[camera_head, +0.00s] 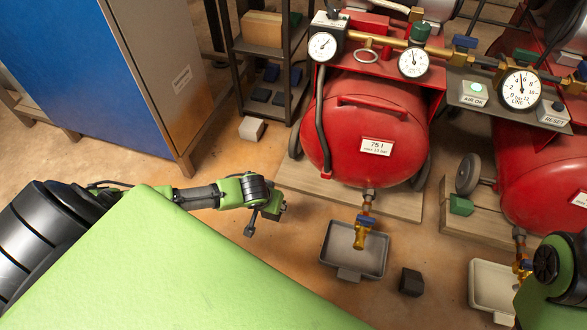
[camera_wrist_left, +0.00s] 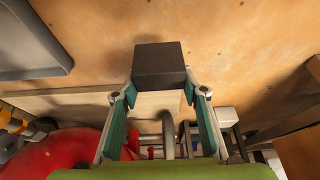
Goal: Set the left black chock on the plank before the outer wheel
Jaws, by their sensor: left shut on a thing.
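My left gripper (camera_wrist_left: 158,90) is shut on a black chock (camera_wrist_left: 158,62), held between its teal-padded fingertips in the left wrist view. In the head view this gripper (camera_head: 268,212) is just left of the pale plank (camera_head: 400,204) under the left red tank (camera_head: 375,115); the held chock cannot be made out clearly there. The plank (camera_wrist_left: 65,103) shows behind the chock in the wrist view; I cannot tell whether they touch. The tank's outer wheel (camera_head: 295,140) stands at the plank's left side. A second black chock (camera_head: 411,281) lies on the floor. My right gripper is out of view.
A grey drip tray (camera_head: 337,262) lies under the brass drain valve (camera_head: 362,235). A white block (camera_head: 251,129) is on the floor near the shelf rack. A green chock (camera_head: 461,205) sits by the right tank's wheel (camera_head: 468,174).

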